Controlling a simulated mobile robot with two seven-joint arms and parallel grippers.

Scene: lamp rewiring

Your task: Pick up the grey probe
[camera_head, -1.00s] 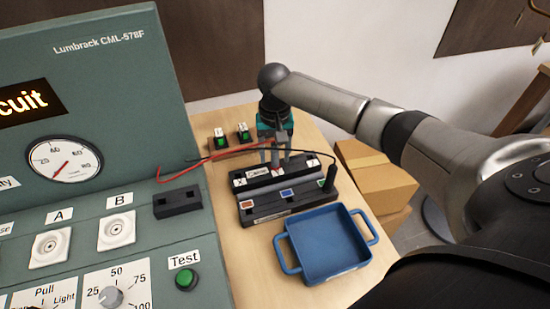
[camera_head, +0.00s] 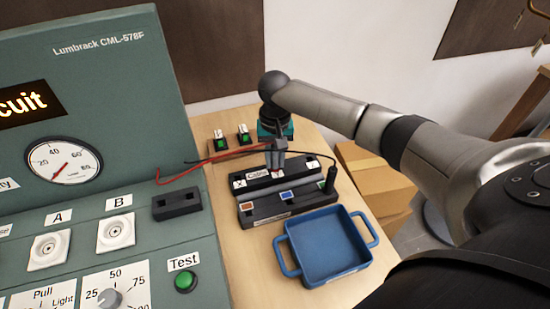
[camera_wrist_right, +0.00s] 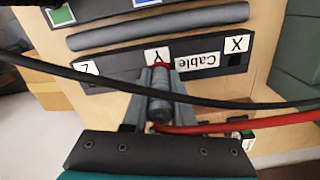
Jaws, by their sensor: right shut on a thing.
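The grey probe (camera_wrist_right: 160,103) stands at the slot marked Y in the black block labelled Cable (camera_wrist_right: 205,62), with a red wire (camera_wrist_right: 230,124) running from it. My right gripper (camera_head: 275,165) is above this block. Its two fingers (camera_wrist_right: 160,95) are closed on both sides of the probe in the wrist view. In the head view the fingers mostly hide the probe. My left gripper is not in view.
A black probe (camera_head: 330,178) stands in the front block (camera_head: 262,213), its black wire crossing behind my gripper. A blue tray (camera_head: 330,243) is in front. Cardboard boxes (camera_head: 372,178) are at right.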

